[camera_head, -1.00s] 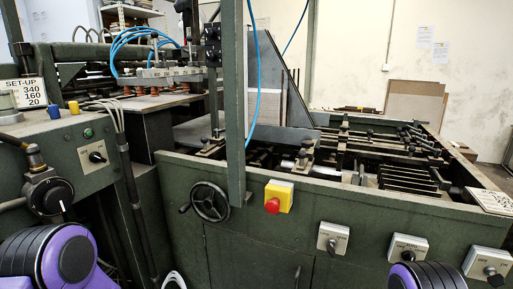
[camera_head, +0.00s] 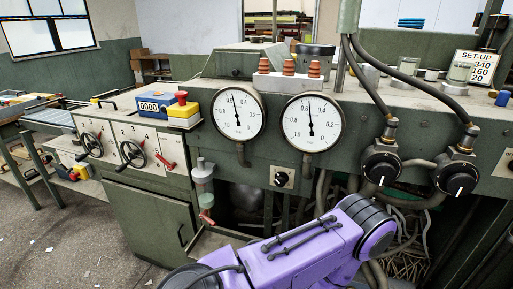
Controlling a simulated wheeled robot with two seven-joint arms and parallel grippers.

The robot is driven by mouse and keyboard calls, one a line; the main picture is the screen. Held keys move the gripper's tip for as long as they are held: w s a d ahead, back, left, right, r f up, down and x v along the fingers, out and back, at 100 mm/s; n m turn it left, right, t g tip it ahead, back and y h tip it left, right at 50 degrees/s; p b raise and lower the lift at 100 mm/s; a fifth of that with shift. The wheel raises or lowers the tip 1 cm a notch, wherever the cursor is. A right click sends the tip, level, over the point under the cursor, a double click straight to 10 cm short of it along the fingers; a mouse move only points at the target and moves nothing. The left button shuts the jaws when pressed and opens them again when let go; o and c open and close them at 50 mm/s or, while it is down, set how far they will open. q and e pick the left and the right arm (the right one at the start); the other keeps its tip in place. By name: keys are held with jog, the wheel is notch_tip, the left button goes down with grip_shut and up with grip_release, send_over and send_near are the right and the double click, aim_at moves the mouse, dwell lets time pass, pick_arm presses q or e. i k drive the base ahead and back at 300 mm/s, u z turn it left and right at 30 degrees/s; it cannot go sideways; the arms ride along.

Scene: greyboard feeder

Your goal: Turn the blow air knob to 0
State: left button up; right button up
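Two round black knobs with white pointer marks sit on the green machine front at the right: a left black knob (camera_head: 381,168) and a right black knob (camera_head: 456,179). Each hangs below a pipe fitting. No label tells me which is the blow air knob. The left knob's white mark is near its bottom; the right knob's mark is at its lower side. Two white dial gauges, a left gauge (camera_head: 238,115) and a right gauge (camera_head: 312,122), are left of the knobs, needles near upright. A purple arm link of mine crosses the bottom middle, below the knobs. Neither gripper shows.
A small black switch (camera_head: 281,178) is below the gauges. Black hoses and a set-up sign (camera_head: 481,69) are at the upper right. A cabinet with handwheels (camera_head: 132,153) and a red-topped yellow box (camera_head: 183,110) stand left. Floor at the lower left is clear apart from paper scraps.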

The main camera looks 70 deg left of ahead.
aim_at(281, 178)
jog(key=u, duration=2.85)
jog(key=k, duration=0.65)
jog(key=z, duration=1.25)
jog(key=i, duration=0.5)
jog(key=u, duration=0.05)
